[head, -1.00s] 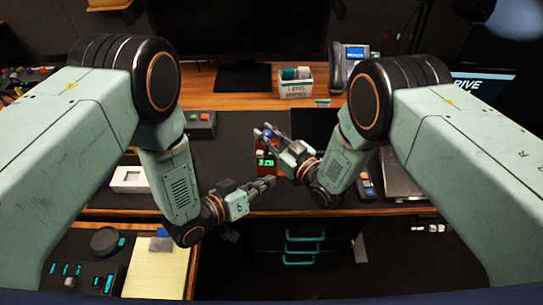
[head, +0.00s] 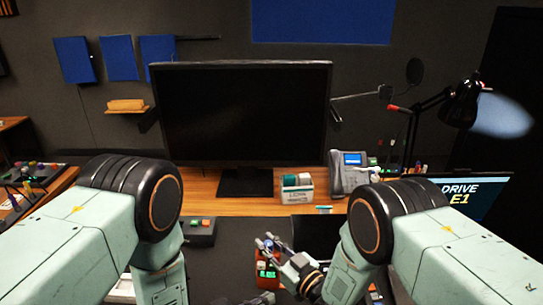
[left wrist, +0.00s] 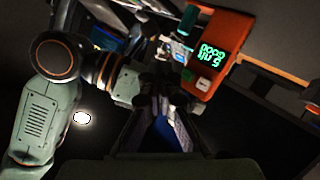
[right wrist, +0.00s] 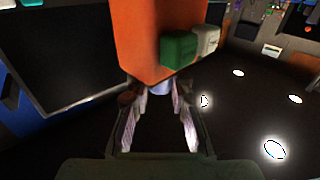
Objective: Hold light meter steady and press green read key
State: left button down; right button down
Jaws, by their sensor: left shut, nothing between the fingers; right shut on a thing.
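The light meter is an orange box (head: 267,268) with a lit green display, below the middle of the head view. My right gripper (head: 282,252) is shut on it near its top end. In the right wrist view the orange body (right wrist: 155,30) fills the top middle, with a green key (right wrist: 178,50) and a white key (right wrist: 207,40) on its side. In the left wrist view the meter (left wrist: 228,33) is tilted, its display facing the camera. My left gripper (left wrist: 163,82) is shut and empty just beside the meter's key end. In the head view only its tip shows at the bottom edge.
A dark monitor (head: 240,120) stands at the back of the desk. A lamp (head: 463,102) is at the right.

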pick_arm(q)
jog(key=s+a+r, duration=0.4)
jog(key=a+r, duration=0.1)
jog(key=shift+s, duration=0.3)
dwell(0.6)
pick_arm(e)
jog(key=c, duration=1.1)
grip_release()
pick_arm(q)
jog(key=shift+f, duration=0.1)
jog(key=shift+a, duration=0.1)
pick_arm(e)
jog(key=v, duration=1.2)
jog(key=shift+o, duration=0.3)
jog(key=shift+o, duration=1.2)
